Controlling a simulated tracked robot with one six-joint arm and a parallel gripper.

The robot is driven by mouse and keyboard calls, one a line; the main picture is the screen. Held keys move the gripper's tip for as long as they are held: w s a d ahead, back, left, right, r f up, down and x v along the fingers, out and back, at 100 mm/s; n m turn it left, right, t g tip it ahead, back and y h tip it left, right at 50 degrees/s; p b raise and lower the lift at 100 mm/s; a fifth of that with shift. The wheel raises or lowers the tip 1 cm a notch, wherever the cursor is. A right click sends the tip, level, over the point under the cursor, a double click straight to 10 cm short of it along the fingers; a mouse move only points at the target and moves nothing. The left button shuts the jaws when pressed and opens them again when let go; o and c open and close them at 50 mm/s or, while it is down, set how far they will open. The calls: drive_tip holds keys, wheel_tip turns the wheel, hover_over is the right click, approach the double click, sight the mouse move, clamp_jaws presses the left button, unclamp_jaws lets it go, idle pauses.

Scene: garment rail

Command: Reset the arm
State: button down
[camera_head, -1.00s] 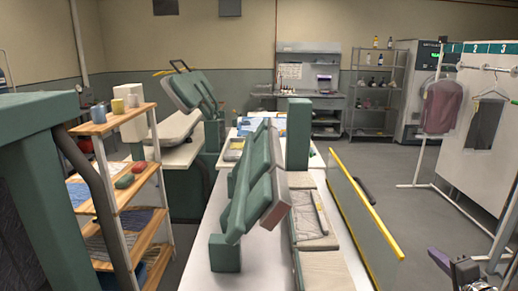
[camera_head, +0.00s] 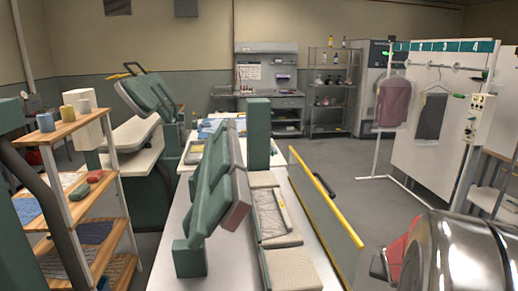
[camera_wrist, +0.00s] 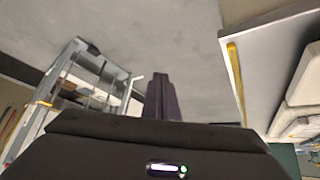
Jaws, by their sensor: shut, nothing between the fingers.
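My gripper (camera_wrist: 162,82) shows in the wrist view as two dark fingers close together, shut and empty, above a dark wrist housing. It points out over grey floor and touches nothing that I can see. My gripper is not visible in the head view. A large shiny metal rounded body (camera_head: 470,255) fills the lower right of the head view; I cannot tell whether it is part of my arm.
The garment rail (camera_head: 445,67) with a mauve top (camera_head: 393,101) and a dark garment (camera_head: 431,116) stands at the right. A long work table (camera_head: 170,222) with green presses (camera_head: 215,195) and a yellow-edged panel (camera_head: 325,200) is in front. Wooden shelves (camera_head: 85,200) stand at left. Grey floor lies between.

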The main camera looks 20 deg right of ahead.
drive_tip(key=a+r+n+y, duration=0.2)
drive_tip(key=a+r+n, duration=0.1)
drive_tip(key=a, duration=1)
drive_tip(key=s+a+r+n+t+y, duration=0.1)
drive_tip(key=a+r+n, duration=0.3)
drive_tip(key=a, duration=1)
drive_tip(key=s+a+r+n+y, duration=0.1)
drive_tip(key=a+r+n+y, duration=0.2)
drive_tip(key=a, duration=1.1)
drive_tip(key=shift+r+n+t, duration=0.4)
drive_tip(key=shift+r+n, duration=0.1)
